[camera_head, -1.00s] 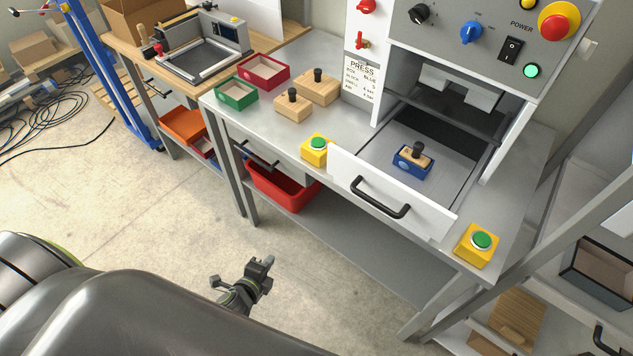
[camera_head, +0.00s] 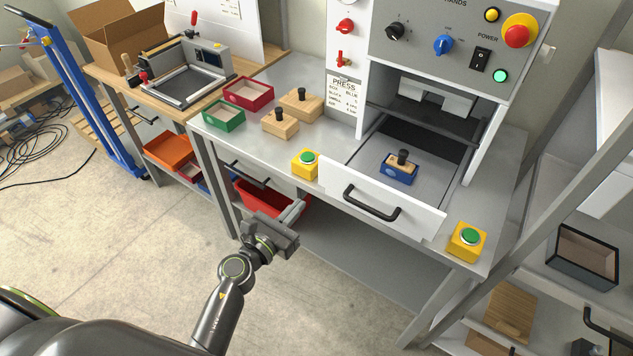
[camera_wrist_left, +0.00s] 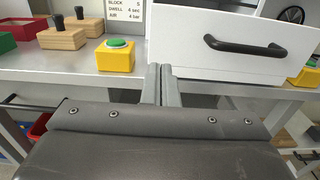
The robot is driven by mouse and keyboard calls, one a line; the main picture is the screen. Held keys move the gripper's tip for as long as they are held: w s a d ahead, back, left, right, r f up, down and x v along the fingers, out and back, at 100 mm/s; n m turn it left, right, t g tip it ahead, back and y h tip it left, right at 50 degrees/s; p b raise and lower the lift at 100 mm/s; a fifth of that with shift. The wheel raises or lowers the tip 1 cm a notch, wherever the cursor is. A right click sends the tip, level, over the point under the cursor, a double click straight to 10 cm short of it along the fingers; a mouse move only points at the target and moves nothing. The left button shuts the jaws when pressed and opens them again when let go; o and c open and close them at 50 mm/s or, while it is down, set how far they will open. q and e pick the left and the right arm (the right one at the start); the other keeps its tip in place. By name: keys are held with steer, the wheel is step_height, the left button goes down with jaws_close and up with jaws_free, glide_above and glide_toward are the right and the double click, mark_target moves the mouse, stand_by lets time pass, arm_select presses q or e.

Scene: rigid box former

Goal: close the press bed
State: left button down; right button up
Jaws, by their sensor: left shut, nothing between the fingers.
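The press bed is a pulled-out drawer with a white front (camera_head: 338,191) and a black bar handle (camera_head: 371,204). On the bed lies a blue box with a wooden block and black knob (camera_head: 400,168). The bed's white front (camera_wrist_left: 200,48) and black handle (camera_wrist_left: 245,47) also show in the left wrist view. My left gripper (camera_head: 297,211) is shut and empty, in front of the table and left of the handle, apart from it. In the wrist view its fingers (camera_wrist_left: 161,72) are together, pointing at the lower left part of the drawer front. My right gripper is out of view.
Yellow boxes with green buttons stand left (camera_head: 305,164) and right (camera_head: 466,241) of the bed. Wooden blocks (camera_head: 280,124) and green (camera_head: 223,115) and red (camera_head: 248,93) trays sit further left on the table. A red bin (camera_head: 252,198) is below.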

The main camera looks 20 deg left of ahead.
mark_target(324, 177)
arm_select(q)
steer(key=x, duration=0.8)
steer(key=shift+w, duration=0.2)
steer(key=shift+w+d, duration=0.15)
steer(key=shift+w, duration=0.2)
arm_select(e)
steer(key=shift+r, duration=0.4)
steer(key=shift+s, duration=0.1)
